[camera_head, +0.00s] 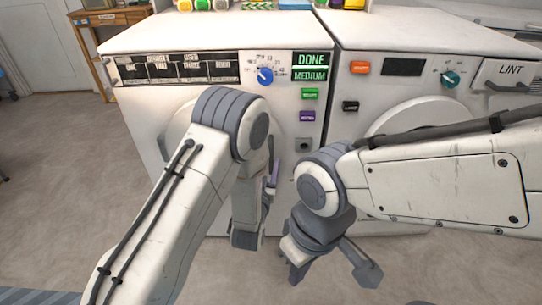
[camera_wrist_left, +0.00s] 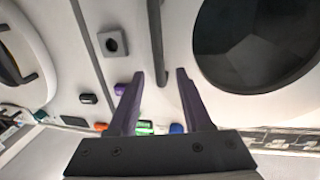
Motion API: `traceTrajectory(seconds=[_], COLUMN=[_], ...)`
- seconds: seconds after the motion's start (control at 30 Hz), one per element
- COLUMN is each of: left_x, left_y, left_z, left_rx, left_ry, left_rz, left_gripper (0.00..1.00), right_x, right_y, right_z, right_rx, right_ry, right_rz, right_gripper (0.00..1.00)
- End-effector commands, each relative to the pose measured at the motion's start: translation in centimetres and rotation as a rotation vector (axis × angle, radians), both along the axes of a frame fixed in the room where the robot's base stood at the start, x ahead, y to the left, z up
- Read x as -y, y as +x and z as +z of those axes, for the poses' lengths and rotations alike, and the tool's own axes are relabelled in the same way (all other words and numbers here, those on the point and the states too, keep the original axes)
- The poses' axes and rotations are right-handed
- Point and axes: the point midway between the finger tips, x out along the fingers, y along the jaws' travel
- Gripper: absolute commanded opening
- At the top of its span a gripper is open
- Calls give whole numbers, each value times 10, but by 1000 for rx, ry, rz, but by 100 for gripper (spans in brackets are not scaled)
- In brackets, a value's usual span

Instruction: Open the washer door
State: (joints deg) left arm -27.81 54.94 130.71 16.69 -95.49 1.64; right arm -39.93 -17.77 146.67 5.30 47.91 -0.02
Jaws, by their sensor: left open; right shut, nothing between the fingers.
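The white washer (camera_head: 142,115) on the left has a display reading DONE and MEDIUM. Its round door (camera_head: 177,125) is mostly hidden behind my left arm. In the left wrist view, which is turned upside down, the door's dark window (camera_wrist_left: 262,42) fills the upper right. A dark handle bar (camera_wrist_left: 156,40) runs beside it, its lower end between my left fingertips in the picture. My left gripper (camera_head: 272,178) is open at the washer front; its purple fingers (camera_wrist_left: 160,72) straddle the bar, contact unclear. My right gripper (camera_head: 330,270) is shut and empty, low in front of the machines.
A second white machine (camera_head: 420,85), marked LINT, stands close on the right, its round door partly behind my right arm. The washer has a blue knob (camera_head: 265,75), a green button (camera_head: 310,94) and a purple button (camera_head: 307,116). Open floor (camera_head: 60,160) lies to the left.

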Motion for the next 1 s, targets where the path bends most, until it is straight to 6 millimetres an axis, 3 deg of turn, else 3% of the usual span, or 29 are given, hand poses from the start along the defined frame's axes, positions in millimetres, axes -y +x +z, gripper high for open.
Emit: traceTrajectory(seconds=[0.1, 0.3, 0.67, 0.7, 0.8, 0.83, 1.0], left_x=[4, 10, 11, 11, 11, 11, 11], left_y=[22, 46, 53, 53, 53, 53, 53], left_z=[-1, -1, 0, 0, 0, 0, 0], left_rx=[4, 1, -1, -1, -1, -1, -2], left_ry=[-3, 0, 0, 0, 0, 0, 0], left_rz=[2, -1, -1, -1, -1, -1, -1], left_gripper=[50, 50, 50, 46, 7, 0, 0], right_x=[0, 0, 0, 0, 0, 0, 0], right_y=[0, 0, 0, 0, 0, 0, 0], right_z=[-5, -9, -10, -10, -10, -10, -10], right_rx=[0, 0, 0, 0, 0, 0, 0], right_ry=[0, 0, 0, 0, 0, 0, 0], right_rz=[0, 0, 0, 0, 0, 0, 0], right_gripper=[0, 0, 0, 0, 0, 0, 0])
